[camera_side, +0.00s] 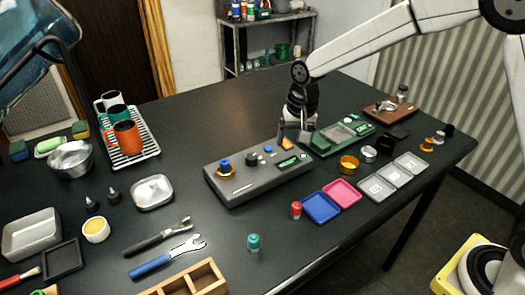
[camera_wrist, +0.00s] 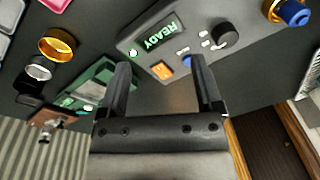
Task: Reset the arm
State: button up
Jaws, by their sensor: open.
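My gripper (camera_wrist: 160,85) is open and empty in the wrist view, its two dark fingers spread apart. In the side view my gripper (camera_side: 295,138) hangs above the table near the back right end of the grey brewer unit (camera_side: 255,190). The unit has a blue knob on a gold collar (camera_side: 225,167), a black knob (camera_side: 251,161), an orange switch (camera_wrist: 162,68) and a lit green display reading READY (camera_wrist: 163,32). I cannot tell from the side view whether the fingertips touch the unit.
A green device (camera_side: 345,134) stands just right of my gripper. Blue (camera_side: 320,208) and pink (camera_side: 343,192) trays, grey trays (camera_side: 395,178) and a gold ring (camera_side: 348,164) lie to the right. Mugs on a rack, wrenches (camera_side: 165,262) and a wooden box (camera_side: 190,284) are left. The back middle is clear.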

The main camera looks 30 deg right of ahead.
jog(key=s+d+f+n, duration=0.1)
jog(key=s+d+n, duration=0.1)
jog(key=s, duration=0.7)
jog(key=s+d+f+n+t, duration=0.1)
jog(key=s+d, duration=0.4)
jog(key=s, duration=0.5)
jog(key=f+n, duration=0.1)
jog(key=n, duration=0.1)
jog(key=shift+f+n, duration=0.2)
jog(key=shift+n, duration=0.1)
